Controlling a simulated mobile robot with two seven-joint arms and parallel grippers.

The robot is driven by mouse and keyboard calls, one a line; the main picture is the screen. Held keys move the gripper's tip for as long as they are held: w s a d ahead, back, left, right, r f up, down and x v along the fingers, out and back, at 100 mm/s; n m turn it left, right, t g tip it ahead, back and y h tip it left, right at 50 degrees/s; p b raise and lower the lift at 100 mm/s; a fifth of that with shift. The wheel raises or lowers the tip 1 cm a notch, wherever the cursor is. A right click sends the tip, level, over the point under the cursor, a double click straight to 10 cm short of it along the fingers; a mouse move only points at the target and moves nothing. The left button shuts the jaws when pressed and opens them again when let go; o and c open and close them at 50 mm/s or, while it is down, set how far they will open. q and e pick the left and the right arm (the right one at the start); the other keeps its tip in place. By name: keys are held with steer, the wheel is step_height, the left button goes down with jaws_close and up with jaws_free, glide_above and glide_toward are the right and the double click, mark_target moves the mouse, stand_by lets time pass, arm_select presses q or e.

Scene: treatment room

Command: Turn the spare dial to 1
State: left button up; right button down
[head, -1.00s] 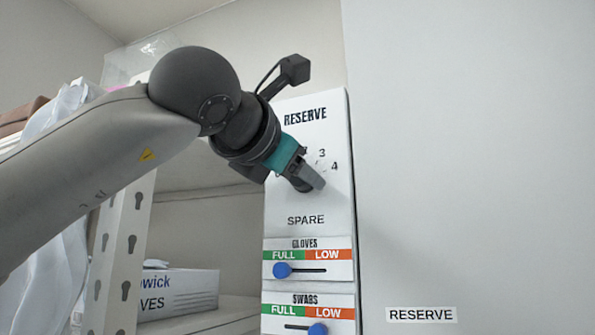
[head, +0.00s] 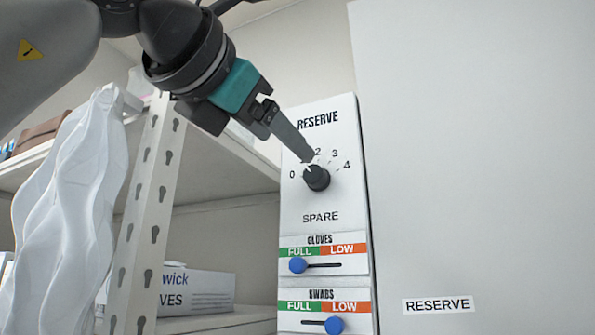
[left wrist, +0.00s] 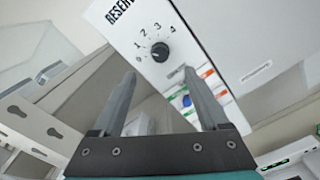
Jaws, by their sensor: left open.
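The spare dial (head: 317,178) is a black round knob on the white RESERVE panel (head: 348,208), above the word SPARE. Its white mark points up and left, between the 0 and the 2, about where the 1 sits. A finger hides the 1 in the head view. The dial also shows in the left wrist view (left wrist: 160,52), with 0 to 4 around it; its mark is small there. My left gripper (head: 303,157) is open and empty, in front of the panel, apart from the dial. The left wrist view shows its spread fingers (left wrist: 158,72). My right gripper is not in view.
Below the dial are the GLOVES slider (head: 298,265), at FULL, and the SWABS slider (head: 334,325), at LOW. A shelf post (head: 150,200) and a box of gloves (head: 198,292) stand left. A plain wall panel (head: 470,150) fills the right.

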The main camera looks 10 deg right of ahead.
arm_select(q)
steer(key=v, duration=0.4)
steer(key=shift+s+b, duration=0.1)
steer(key=shift+b, duration=0.3)
